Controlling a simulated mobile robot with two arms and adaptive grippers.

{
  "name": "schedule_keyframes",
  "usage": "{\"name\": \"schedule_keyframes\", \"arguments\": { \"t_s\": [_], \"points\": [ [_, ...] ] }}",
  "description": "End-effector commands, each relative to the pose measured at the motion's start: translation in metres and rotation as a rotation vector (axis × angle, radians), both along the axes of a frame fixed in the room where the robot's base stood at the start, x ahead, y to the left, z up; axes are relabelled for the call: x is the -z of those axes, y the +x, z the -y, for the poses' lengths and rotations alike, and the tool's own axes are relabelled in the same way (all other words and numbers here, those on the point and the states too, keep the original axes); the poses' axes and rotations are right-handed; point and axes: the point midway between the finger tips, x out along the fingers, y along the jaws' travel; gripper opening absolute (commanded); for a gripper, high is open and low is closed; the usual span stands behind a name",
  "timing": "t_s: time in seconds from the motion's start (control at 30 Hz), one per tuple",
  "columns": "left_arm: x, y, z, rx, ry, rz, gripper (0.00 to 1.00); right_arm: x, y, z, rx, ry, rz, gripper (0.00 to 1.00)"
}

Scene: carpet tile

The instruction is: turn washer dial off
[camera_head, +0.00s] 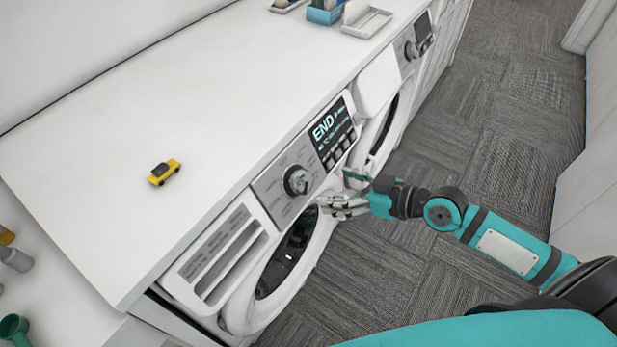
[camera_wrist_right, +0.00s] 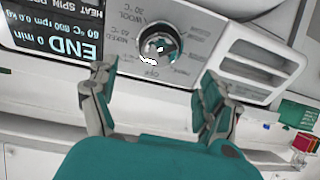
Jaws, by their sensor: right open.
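The washer dial (camera_head: 297,180) is a round silver knob on the grey control panel of the near washer (camera_head: 243,262). It also shows in the right wrist view (camera_wrist_right: 161,44), upside down, with "OFF" printed near it. The display (camera_head: 332,131) reads "END". My right gripper (camera_head: 334,192) is open, just right of the dial in the head view and apart from it. In the wrist view its two fingers (camera_wrist_right: 158,92) are spread to either side below the dial, with nothing between them. My left gripper is out of view.
A small yellow toy car (camera_head: 164,172) sits on the white countertop (camera_head: 110,150). A second washer with its own dial (camera_head: 411,50) stands farther back. A blue box (camera_head: 325,14) and a white tray (camera_head: 367,22) are at the counter's far end. Grey carpet (camera_head: 480,120) is clear to the right.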

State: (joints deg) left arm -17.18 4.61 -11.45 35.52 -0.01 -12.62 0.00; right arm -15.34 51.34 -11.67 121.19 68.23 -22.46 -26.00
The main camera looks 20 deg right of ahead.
Motion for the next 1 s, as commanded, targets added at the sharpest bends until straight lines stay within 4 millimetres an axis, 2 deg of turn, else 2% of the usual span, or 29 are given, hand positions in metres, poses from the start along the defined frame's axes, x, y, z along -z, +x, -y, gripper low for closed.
{"name": "schedule_keyframes", "arguments": {
  "t_s": [0.03,0.2,0.4,0.83,0.87,1.0],
  "points": [
    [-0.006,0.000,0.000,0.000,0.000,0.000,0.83,-0.001,0.010,-0.007,0.005,0.008,0.004,0.82],
    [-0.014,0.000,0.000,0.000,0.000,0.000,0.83,0.014,0.034,-0.028,0.004,0.006,0.001,0.82],
    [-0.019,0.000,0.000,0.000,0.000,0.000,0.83,0.027,0.054,-0.045,0.003,0.002,0.001,0.82],
    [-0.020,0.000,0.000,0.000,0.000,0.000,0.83,0.033,0.061,-0.052,0.000,0.000,0.000,0.82],
    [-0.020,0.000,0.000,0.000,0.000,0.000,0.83,0.033,0.061,-0.052,0.000,0.000,0.000,0.80],
    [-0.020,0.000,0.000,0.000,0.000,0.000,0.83,0.033,0.061,-0.052,0.001,0.000,0.000,0.62]
  ]
}}
